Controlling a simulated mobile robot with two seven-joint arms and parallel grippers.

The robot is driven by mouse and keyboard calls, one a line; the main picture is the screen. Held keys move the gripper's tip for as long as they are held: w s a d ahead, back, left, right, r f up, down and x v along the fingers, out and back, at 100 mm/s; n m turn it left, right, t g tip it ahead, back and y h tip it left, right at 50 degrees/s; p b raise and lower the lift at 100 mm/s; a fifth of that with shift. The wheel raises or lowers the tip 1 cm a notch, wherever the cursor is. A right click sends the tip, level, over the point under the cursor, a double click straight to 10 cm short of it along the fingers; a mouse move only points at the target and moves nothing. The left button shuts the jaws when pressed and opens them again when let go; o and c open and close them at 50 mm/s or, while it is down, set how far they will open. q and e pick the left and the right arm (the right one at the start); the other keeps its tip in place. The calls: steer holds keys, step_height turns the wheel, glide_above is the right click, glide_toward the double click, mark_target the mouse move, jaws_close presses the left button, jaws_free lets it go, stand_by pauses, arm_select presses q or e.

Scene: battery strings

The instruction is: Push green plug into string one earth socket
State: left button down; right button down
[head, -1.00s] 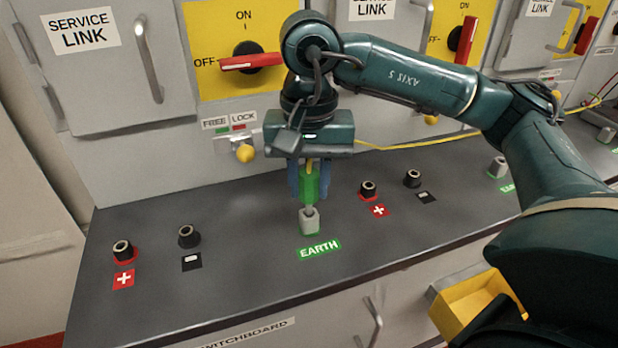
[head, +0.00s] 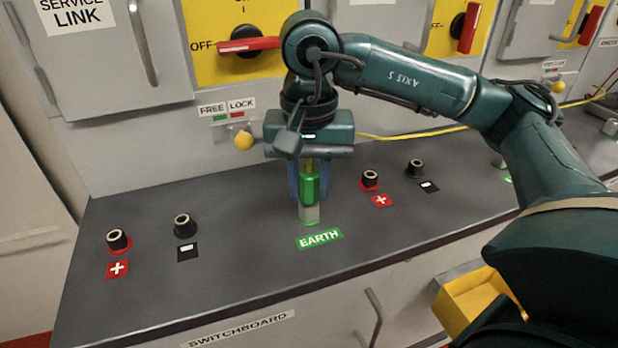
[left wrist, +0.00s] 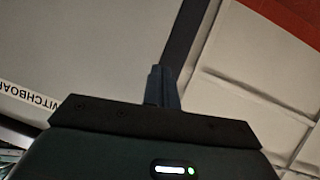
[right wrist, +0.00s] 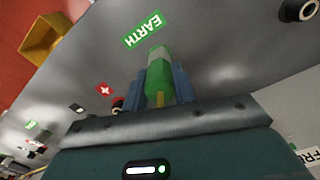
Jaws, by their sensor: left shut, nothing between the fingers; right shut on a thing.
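The green plug (head: 310,186) is upright between the blue fingers of my right gripper (head: 308,194), which is shut on it. The grey string one earth socket (head: 310,214) stands on the bench behind the green EARTH label (head: 320,239). The plug's lower end meets the socket's top with no gap that I can see; how deep it sits is hidden. In the right wrist view the plug (right wrist: 158,88) lies between the fingers, in line with the socket (right wrist: 157,53). My left gripper (left wrist: 162,86) is shut and empty, seen only in the left wrist view.
Black plus (head: 117,240) and minus (head: 185,225) sockets stand at the left. Another pair, plus (head: 370,179) and minus (head: 415,168), stands right of the gripper. Behind are a yellow knob (head: 243,140) and red switch handle (head: 248,44). A yellow bin (head: 470,300) hangs at front right.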

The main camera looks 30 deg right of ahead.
arm_select(q)
steer(key=shift+f, duration=0.3)
arm_select(e)
steer(key=shift+f, duration=0.3)
steer(key=c, duration=1.1)
jaws_free()
arm_select(q)
steer(key=shift+r, duration=0.15)
arm_select(e)
steer(key=shift+o, duration=0.2)
steer(key=shift+r, duration=0.25)
arm_select(q)
step_height(320, 180, up, 6)
steer(key=t+p, duration=0.1)
steer(key=p, duration=0.2)
steer(key=shift+s+a, duration=0.25)
steer(key=shift+a, duration=0.15)
arm_select(e)
step_height(320, 180, up, 13)
steer(key=shift+f, duration=0.15)
